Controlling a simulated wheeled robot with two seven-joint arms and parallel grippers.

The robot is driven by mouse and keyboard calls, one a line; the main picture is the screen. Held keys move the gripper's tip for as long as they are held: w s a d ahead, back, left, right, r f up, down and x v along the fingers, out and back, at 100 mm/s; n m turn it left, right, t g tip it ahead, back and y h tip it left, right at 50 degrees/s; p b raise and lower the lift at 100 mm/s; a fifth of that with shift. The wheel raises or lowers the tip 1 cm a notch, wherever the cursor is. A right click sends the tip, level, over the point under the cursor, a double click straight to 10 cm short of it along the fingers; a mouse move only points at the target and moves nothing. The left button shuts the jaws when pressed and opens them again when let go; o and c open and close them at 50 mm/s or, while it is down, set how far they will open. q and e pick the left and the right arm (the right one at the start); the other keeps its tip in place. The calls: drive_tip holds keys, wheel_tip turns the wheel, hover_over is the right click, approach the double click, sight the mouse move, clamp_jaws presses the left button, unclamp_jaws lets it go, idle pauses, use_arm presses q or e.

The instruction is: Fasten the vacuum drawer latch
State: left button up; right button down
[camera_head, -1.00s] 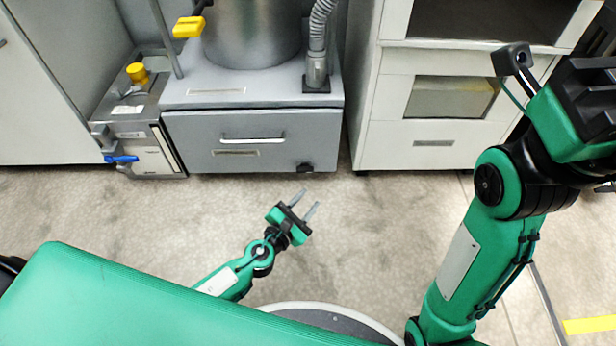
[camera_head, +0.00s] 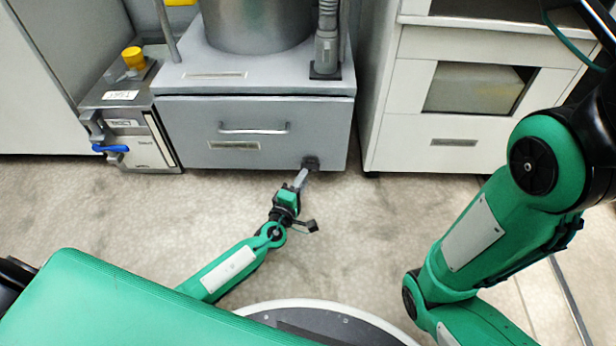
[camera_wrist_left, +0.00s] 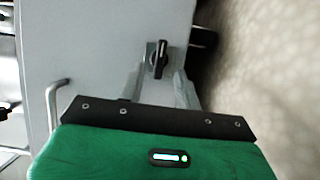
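The vacuum drawer (camera_head: 190,135) is a grey box front with a silver bar handle, under a metal cylinder. Its front looks closed flush with the housing. The latch is a small black knob (camera_head: 311,162) at the lower right of the drawer front. In the left wrist view the black knob (camera_wrist_left: 158,60) stands between the finger ends, its bar pointing along the fingers. My left gripper (camera_head: 302,178) is at the latch, fingers apart; it also shows in the left wrist view (camera_wrist_left: 160,84). I cannot tell whether a finger touches the knob. My right gripper is out of view.
A small grey unit (camera_head: 125,120) with a blue lever and yellow cap stands left of the drawer. A white cabinet (camera_head: 400,145) stands to the right. The drawer handle (camera_wrist_left: 52,105) is left of the fingers in the wrist view. The floor in front is clear.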

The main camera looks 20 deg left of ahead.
sight(310, 167)
use_arm(q)
drive_tip(key=shift+w+d+b, duration=0.15)
drive_tip(key=shift+w+b, duration=0.2)
drive_tip(key=shift+w, duration=0.8)
drive_tip(key=shift+w+d+b, duration=0.1)
drive_tip(key=shift+w+b, duration=0.2)
drive_tip(key=shift+w, duration=0.8)
drive_tip(key=shift+c, duration=0.2)
drive_tip(key=c, duration=0.6)
drive_tip(key=shift+n, duration=0.4)
drive_tip(key=n+t+y, duration=0.1)
drive_tip(key=n+y, duration=0.1)
drive_tip(key=n, duration=0.5)
drive_tip(key=n+t+y, duration=0.1)
drive_tip(key=n+y, duration=0.2)
drive_tip(key=n, duration=0.4)
drive_tip(key=n+t+y, duration=0.1)
drive_tip(key=n+y, duration=0.1)
drive_tip(key=n, duration=0.5)
drive_tip(key=shift+d+f+t+y, duration=0.3)
drive_tip(key=shift+f, duration=0.05)
drive_tip(key=shift+n, duration=0.5)
